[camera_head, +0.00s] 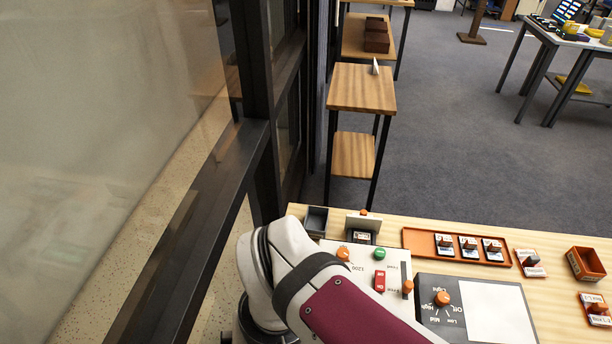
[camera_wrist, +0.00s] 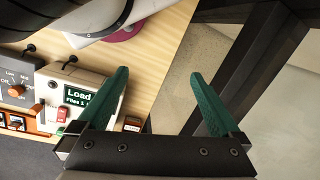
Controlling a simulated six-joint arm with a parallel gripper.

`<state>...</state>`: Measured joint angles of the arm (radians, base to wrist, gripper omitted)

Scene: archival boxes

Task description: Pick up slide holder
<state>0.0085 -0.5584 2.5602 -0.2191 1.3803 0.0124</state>
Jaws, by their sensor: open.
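In the wrist view, part of the row (camera_wrist: 15,122) shows at the lower left. My gripper (camera_wrist: 159,73) has two green fingers spread wide with nothing between them. It is well apart from the holders. In the head view the gripper itself does not show.
A white device with a screen (camera_wrist: 78,98) and a grey light box with an orange knob (camera_head: 429,297) stand near my arm. An orange open box (camera_head: 584,264) is at the right. A dark window frame (camera_head: 225,165) borders the table's left side.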

